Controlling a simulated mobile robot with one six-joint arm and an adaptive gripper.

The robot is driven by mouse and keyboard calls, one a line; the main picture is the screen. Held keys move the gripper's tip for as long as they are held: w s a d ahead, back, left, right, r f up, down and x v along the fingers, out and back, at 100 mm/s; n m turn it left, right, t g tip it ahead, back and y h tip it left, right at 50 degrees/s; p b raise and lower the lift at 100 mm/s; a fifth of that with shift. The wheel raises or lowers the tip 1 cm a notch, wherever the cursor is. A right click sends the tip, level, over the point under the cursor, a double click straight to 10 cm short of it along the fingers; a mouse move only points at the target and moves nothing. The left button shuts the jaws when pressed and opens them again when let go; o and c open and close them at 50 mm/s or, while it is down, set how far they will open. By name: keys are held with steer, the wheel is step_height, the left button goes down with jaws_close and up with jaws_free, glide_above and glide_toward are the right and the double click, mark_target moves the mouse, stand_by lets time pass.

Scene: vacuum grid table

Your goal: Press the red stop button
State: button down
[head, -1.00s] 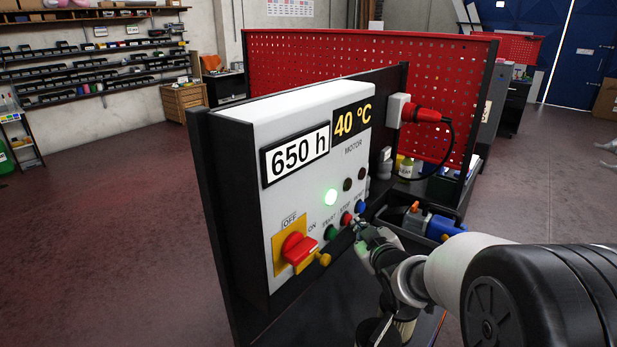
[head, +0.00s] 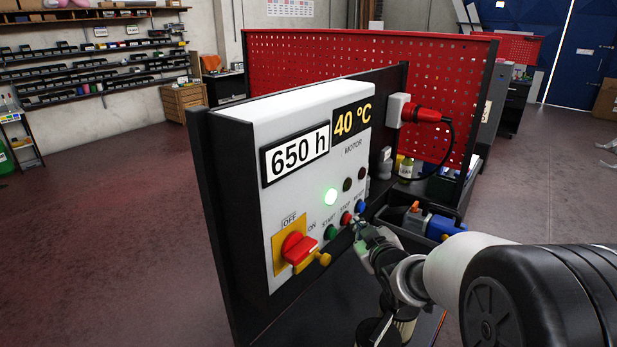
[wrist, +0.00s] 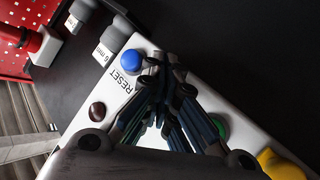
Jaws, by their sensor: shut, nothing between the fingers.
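The red stop button (head: 346,217) is on the white front of the motor control box (head: 240,115), between the green start button (head: 331,232) and the blue reset button (head: 360,206). My gripper (head: 358,226) is shut and empty, with its fingertips just in front of the panel, beside the red button. I cannot tell whether they touch it. In the wrist view, my closed fingers (wrist: 163,65) lie between the blue reset button (wrist: 131,60) and the green start button (wrist: 220,128). The red button is hidden behind the fingers there.
A red and yellow rotary switch (head: 298,249) sticks out at the lower left of the box. A red plug (head: 425,115) with a black cable is on the right. Blue and orange items (head: 440,225) lie in a bin behind my arm. The floor at left is clear.

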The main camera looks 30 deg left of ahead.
steer(key=shift+a, duration=0.35)
steer(key=shift+d+b, duration=0.15)
steer(key=shift+b, duration=0.15)
steer(key=shift+d+r, duration=0.1)
steer(key=shift+d, duration=0.1)
steer(key=d, duration=0.6)
steer(key=shift+s, duration=0.25)
steer(key=shift+d, duration=0.1)
stand_by(0.8)
